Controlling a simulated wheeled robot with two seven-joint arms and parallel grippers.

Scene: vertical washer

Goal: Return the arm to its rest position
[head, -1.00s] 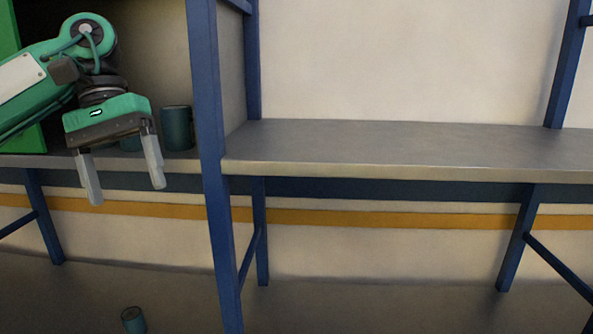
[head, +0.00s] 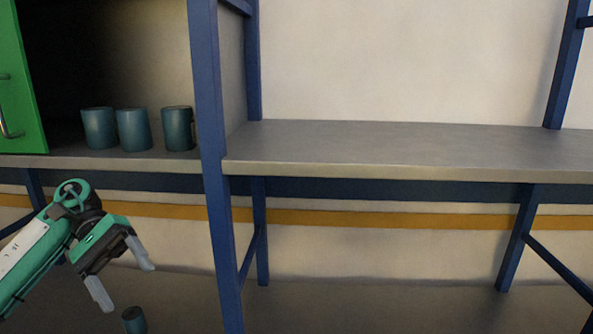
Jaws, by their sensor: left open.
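My left gripper (head: 122,284) is in the lower left of the head view, below the shelf level and in front of the blue frame. Its two pale fingers are spread apart, with nothing between them. The green arm comes in from the lower left edge. My right gripper is not in view.
Three dark teal cups (head: 99,128) stand upright in a row on the left shelf. A green cabinet door (head: 22,85) with a handle stands open at the left. Another small teal cup (head: 134,320) is on the floor. The right shelf (head: 400,145) is bare. A blue post (head: 209,150) divides the shelves.

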